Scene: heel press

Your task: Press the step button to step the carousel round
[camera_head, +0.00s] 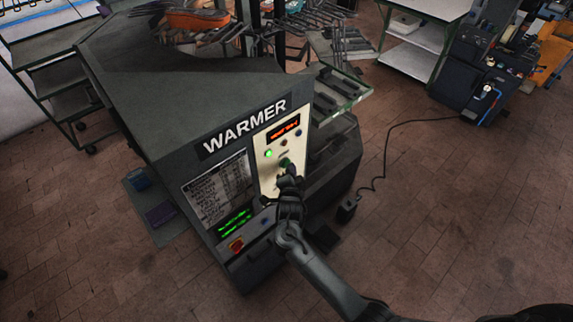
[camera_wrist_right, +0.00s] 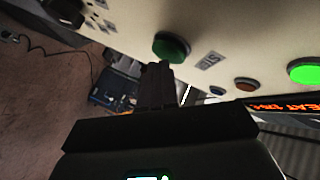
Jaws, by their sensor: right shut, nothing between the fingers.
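The dark grey machine marked WARMER (camera_head: 215,105) has a cream control panel (camera_head: 268,183). A round dark green button (camera_wrist_right: 172,47) stands out from the panel in the right wrist view. It also shows in the head view (camera_head: 285,162), just above my right gripper (camera_head: 290,174). My right gripper is shut and empty. In the right wrist view its fingertips (camera_wrist_right: 158,68) are close to the button's edge; I cannot tell whether they touch. My left gripper is out of view.
A bright green lamp (camera_wrist_right: 305,72), a brown button (camera_wrist_right: 245,84) and a red display (camera_head: 284,132) share the panel. A red knob (camera_head: 236,245) sits low on the machine's front. A black cable (camera_head: 388,140) runs over the floor at the right. Open floor surrounds the machine's front.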

